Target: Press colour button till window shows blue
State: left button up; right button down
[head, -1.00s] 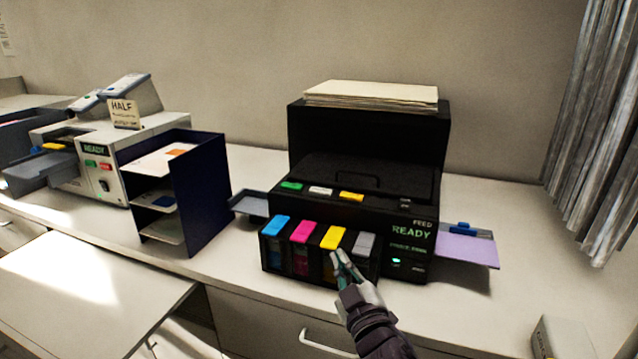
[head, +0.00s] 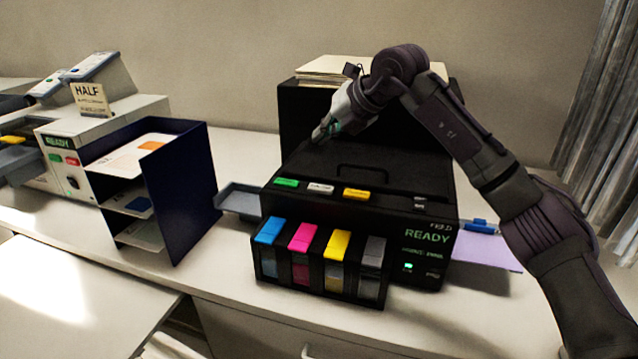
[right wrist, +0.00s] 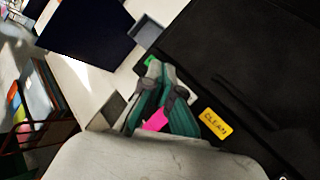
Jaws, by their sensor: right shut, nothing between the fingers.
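A black printer (head: 330,165) stands on the counter. Its top front edge has a green button (head: 287,183), a white button (head: 320,188) and a yellow button (head: 356,194); the yellow one reads CLEAN in the right wrist view (right wrist: 216,123). I cannot read which is the colour button. The dark window (head: 427,238) shows READY in green letters, with no blue. My right gripper (head: 321,133) is shut and empty, above the printer's lid, behind the buttons and apart from them. In the right wrist view its fingers (right wrist: 152,85) hide part of the button row.
Ink tanks with blue, magenta, yellow and grey caps (head: 305,237) jut from the printer's front. A navy paper rack (head: 185,190) and a pale machine (head: 120,118) with a HALF sign stand left. A lilac sheet (head: 490,251) sticks out right.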

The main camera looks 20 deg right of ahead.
aim_at(313, 183)
pick_arm(q)
jog(key=shift+s, duration=0.55)
pick_arm(e)
jog(key=shift+w+d, duration=0.1)
jog(key=shift+d, duration=0.05)
pick_arm(q)
jog(key=shift+f, duration=0.1)
pick_arm(e)
jog(key=shift+f, duration=0.1)
